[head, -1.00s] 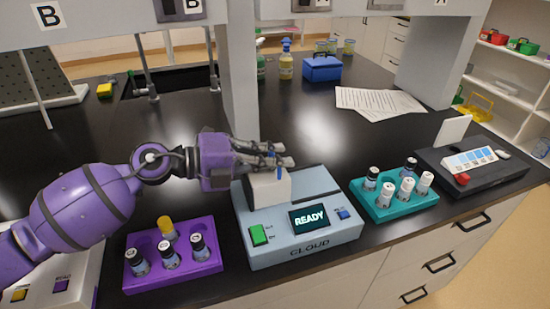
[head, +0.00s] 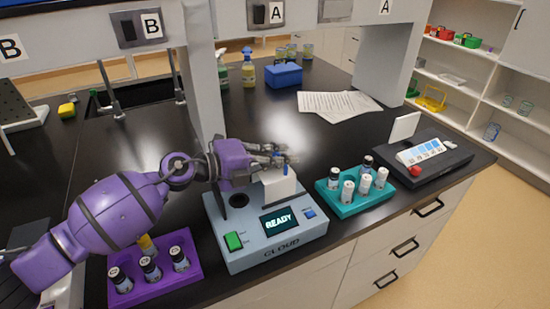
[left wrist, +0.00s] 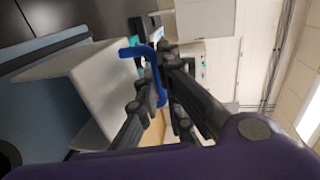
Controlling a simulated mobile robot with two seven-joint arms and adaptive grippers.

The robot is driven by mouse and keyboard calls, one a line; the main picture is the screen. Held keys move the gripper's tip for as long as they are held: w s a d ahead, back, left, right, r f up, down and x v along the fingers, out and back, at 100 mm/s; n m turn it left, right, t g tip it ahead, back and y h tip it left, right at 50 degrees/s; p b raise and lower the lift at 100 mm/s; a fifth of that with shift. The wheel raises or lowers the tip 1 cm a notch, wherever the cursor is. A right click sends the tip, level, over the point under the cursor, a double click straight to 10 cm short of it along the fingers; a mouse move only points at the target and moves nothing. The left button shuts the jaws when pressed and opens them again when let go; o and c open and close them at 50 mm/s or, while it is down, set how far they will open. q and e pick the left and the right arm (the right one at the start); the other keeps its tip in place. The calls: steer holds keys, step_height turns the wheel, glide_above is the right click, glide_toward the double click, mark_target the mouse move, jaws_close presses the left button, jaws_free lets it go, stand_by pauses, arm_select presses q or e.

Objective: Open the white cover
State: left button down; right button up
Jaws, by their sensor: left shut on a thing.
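The white cover (head: 279,187) is a small block on top of the grey-blue CLOUD meter (head: 300,232), at its right side. A dark round well (head: 239,200) lies uncovered to the left of the cover. My left gripper (head: 279,158) is shut on the cover's blue handle (head: 286,170). In the left wrist view the fingers (left wrist: 160,95) close around the blue handle (left wrist: 152,68), beside the white cover (left wrist: 90,88). The meter's screen (head: 279,221) reads READY. My right gripper is not in view.
A purple rack (head: 190,278) with several vials stands left of the meter, below my left arm. A teal rack (head: 348,208) with several vials stands to its right. A dark device (head: 455,157) with a raised white panel is further right. A pillar (head: 204,90) rises behind the gripper.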

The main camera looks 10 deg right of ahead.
arm_select(q)
steer(key=c, duration=2.2)
jaws_free()
steer(key=v, duration=1.2)
